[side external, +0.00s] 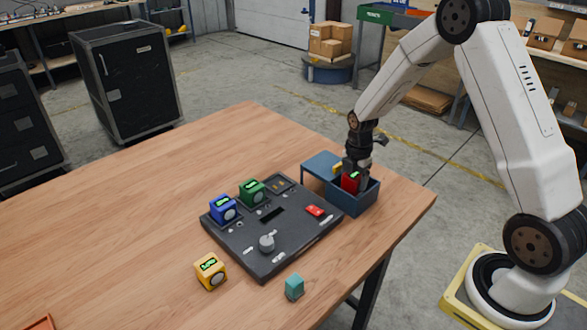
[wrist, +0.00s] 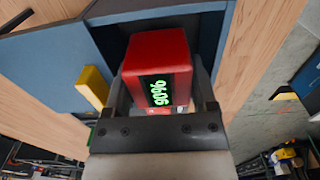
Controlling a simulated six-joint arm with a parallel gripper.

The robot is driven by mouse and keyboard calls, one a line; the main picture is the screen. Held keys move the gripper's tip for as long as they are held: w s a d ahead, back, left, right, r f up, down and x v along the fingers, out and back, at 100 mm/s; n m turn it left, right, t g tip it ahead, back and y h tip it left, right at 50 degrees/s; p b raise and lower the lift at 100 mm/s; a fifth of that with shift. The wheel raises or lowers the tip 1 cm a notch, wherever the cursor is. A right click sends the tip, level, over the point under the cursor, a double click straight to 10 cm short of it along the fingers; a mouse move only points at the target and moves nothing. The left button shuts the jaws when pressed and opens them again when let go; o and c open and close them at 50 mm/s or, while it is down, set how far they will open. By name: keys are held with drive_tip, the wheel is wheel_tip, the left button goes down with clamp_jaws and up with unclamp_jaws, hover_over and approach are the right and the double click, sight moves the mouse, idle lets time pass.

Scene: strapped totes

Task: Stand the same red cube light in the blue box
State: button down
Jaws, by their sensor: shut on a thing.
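The red cube light (side external: 350,182) is between the jaws of my gripper (side external: 356,178), at the mouth of the blue box (side external: 352,203). In the wrist view the red cube (wrist: 158,58) shows a green lit display that reads like 90%. My gripper (wrist: 158,95) is shut on it, one finger on each side. The blue box (wrist: 212,35) has its walls around the cube, and its lid (side external: 320,164) is open to the left side. A yellow handle (wrist: 93,87) sits on the lid. Whether the cube touches the box floor is hidden.
A dark panel (side external: 250,240) left of the box carries a blue cube (side external: 223,209), a green cube (side external: 251,192), a knob (side external: 267,242) and a red switch (side external: 315,211). A yellow cube (side external: 209,271) and a teal block (side external: 294,287) stand in front.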

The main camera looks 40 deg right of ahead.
drive_tip(key=shift+f, duration=1.55)
idle(1.4)
unclamp_jaws()
idle(0.3)
drive_tip(key=shift+r, duration=0.1)
drive_tip(key=shift+w+r, duration=0.1)
drive_tip(key=shift+r, duration=4.3)
